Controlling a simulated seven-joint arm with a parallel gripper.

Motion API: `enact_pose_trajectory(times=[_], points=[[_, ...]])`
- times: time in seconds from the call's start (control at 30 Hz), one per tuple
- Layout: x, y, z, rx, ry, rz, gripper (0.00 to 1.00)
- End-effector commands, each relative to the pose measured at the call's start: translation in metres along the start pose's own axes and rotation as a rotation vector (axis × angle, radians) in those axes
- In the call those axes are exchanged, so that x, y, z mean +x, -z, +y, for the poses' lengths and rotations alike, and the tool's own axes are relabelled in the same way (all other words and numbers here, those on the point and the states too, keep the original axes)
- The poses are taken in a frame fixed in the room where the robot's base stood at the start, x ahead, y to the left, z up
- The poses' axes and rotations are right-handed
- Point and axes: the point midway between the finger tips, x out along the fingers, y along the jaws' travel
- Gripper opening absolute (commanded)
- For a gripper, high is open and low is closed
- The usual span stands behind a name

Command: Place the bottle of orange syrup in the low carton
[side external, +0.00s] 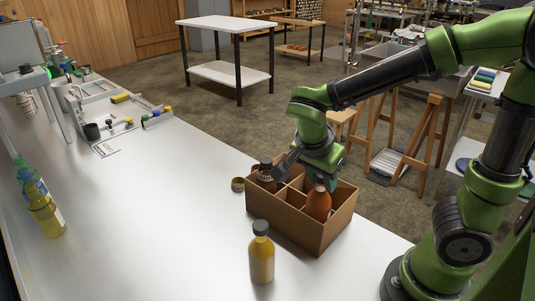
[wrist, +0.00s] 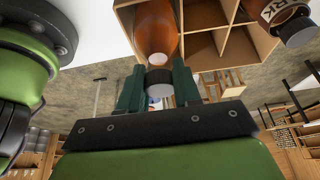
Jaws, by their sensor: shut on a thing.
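The orange syrup bottle (side external: 318,203) stands in a compartment of the low cardboard carton (side external: 285,224). Its lower part is hidden by the carton's wall. My gripper (side external: 322,178) is above the carton. In the wrist view the fingers (wrist: 158,88) are shut on the top of the bottle (wrist: 155,35), one on each side of its dark cap. The carton's dividers (wrist: 205,20) lie around the bottle in that view. I cannot tell whether the bottle touches the carton floor.
A dark capped bottle (side external: 266,176) stands in another carton compartment; its label shows in the wrist view (wrist: 270,10). A yellow bottle (side external: 262,254) stands on the table in front. More bottles (side external: 46,212) stand at far left.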

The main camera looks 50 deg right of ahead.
Motion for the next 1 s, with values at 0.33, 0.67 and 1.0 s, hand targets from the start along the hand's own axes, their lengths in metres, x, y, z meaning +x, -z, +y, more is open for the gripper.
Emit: enact_pose_trajectory(times=[0.33, 0.67, 1.0], points=[[0.035, -0.014, 0.000, -0.001, -0.001, 0.000, 0.00], [0.037, -0.015, 0.000, 0.000, -0.001, 0.001, 0.00], [0.037, -0.015, 0.001, -0.001, -0.002, 0.000, 0.58]])
